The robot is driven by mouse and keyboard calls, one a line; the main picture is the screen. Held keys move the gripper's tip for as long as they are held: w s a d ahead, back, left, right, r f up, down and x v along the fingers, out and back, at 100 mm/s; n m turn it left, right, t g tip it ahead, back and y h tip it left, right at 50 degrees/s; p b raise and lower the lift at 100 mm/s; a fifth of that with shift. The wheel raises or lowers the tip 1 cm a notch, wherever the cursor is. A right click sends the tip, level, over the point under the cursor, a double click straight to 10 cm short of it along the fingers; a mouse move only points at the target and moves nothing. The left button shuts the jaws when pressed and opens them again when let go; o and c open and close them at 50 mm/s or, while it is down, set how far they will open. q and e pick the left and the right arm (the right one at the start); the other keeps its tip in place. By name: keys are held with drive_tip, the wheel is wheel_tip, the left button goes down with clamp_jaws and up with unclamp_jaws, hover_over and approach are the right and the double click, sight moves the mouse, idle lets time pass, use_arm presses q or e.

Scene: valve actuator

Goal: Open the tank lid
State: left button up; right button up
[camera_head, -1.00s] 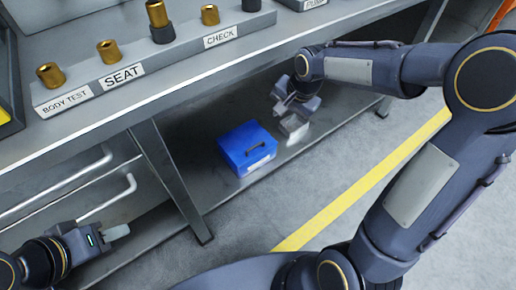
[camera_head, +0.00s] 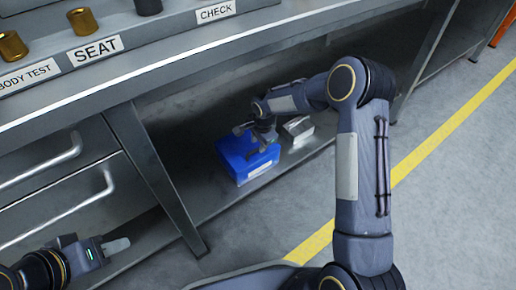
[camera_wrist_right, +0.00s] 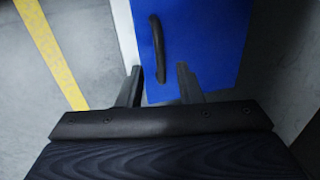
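The blue tank (camera_head: 237,165) with its blue lid stands on the low shelf under the workbench. In the right wrist view the blue lid (camera_wrist_right: 205,45) fills the upper middle, with a dark curved handle (camera_wrist_right: 157,48) on it. My right gripper (camera_head: 254,143) is over the tank in the head view. In the wrist view its two fingers (camera_wrist_right: 160,82) are apart, with the handle's near end between their tips; I cannot tell the height gap. My left gripper (camera_head: 118,246) is at the lower left, away from the tank; its finger gap cannot be made out.
A small silver block (camera_head: 298,128) sits on the shelf right of the tank. The workbench (camera_head: 160,75) overhangs the shelf, with a table leg (camera_head: 160,180) left of the tank. Brass fittings (camera_head: 82,21) stand on the bench rack. Floor in front is clear.

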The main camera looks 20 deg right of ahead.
drive_tip(key=shift+w+f+b, duration=0.25)
drive_tip(key=shift+f+b, duration=0.05)
drive_tip(key=shift+f, duration=0.95)
clamp_jaws()
